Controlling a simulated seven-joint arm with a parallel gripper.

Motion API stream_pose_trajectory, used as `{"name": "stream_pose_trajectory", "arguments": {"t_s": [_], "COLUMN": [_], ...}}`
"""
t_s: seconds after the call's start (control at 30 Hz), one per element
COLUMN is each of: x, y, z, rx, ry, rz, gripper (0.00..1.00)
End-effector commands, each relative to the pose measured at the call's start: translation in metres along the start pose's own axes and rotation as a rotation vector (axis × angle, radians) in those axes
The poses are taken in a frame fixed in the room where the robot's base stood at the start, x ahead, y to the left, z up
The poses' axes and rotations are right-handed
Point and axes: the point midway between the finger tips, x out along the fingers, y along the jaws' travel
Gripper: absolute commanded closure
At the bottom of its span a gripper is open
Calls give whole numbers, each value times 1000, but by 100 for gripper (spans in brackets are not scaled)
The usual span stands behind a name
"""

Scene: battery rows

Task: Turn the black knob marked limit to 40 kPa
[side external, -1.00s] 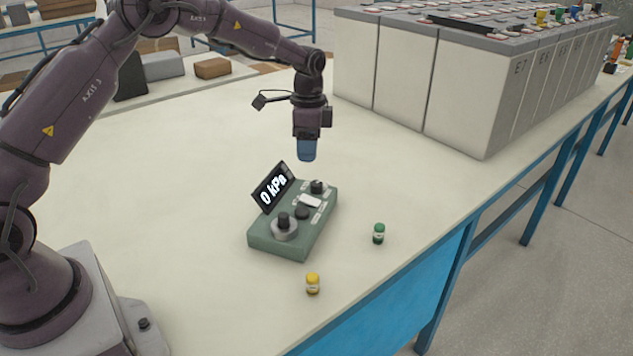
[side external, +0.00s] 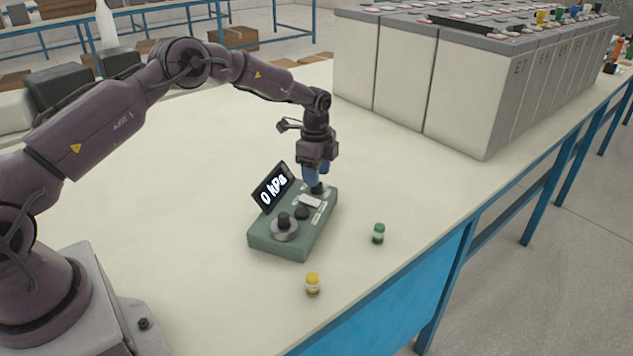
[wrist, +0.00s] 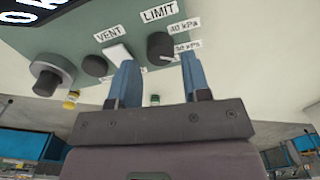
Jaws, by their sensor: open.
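The green control box (side external: 275,243) stands on the table, and its tilted display (side external: 273,187) reads 0 kPa. The black limit knob (wrist: 160,46) is beside the LIMIT label (wrist: 159,12) in the wrist view. The 40 kPa label (wrist: 184,27) is to its right, with another kPa label below it, too small to read surely. My gripper (wrist: 158,62) is open, pointing down at the knob, with one blue finger towards each side of it. In the side view my gripper (side external: 316,180) is right over that knob (side external: 317,188), partly hiding it. I cannot tell whether the fingers touch it.
The box also carries a white vent switch (wrist: 117,53), a small black knob (wrist: 95,66) and a larger knob on a grey dial (side external: 284,226). A green-capped vial (side external: 379,234) and a yellow-capped vial (side external: 313,284) stand nearby. Large battery cells (side external: 470,95) stand behind, right.

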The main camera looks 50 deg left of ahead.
Motion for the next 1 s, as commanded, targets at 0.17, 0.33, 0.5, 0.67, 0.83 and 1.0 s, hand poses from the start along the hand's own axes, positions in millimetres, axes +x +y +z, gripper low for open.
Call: {"name": "stream_pose_trajectory", "arguments": {"t_s": [0.17, 0.33, 0.5, 0.67, 0.83, 1.0], "x": [23, 30, 30, 30, 30, 30], "y": [0, 0, 0, 0, 0, 0], "z": [0, 0, 0, 0, 0, 0], "rx": [0, 0, 0, 0, -1, -21], "ry": [0, 0, 0, 0, 0, 0], "rz": [1, -1, -1, -1, 0, 0], "gripper": [56, 56, 56, 77, 90, 90]}}
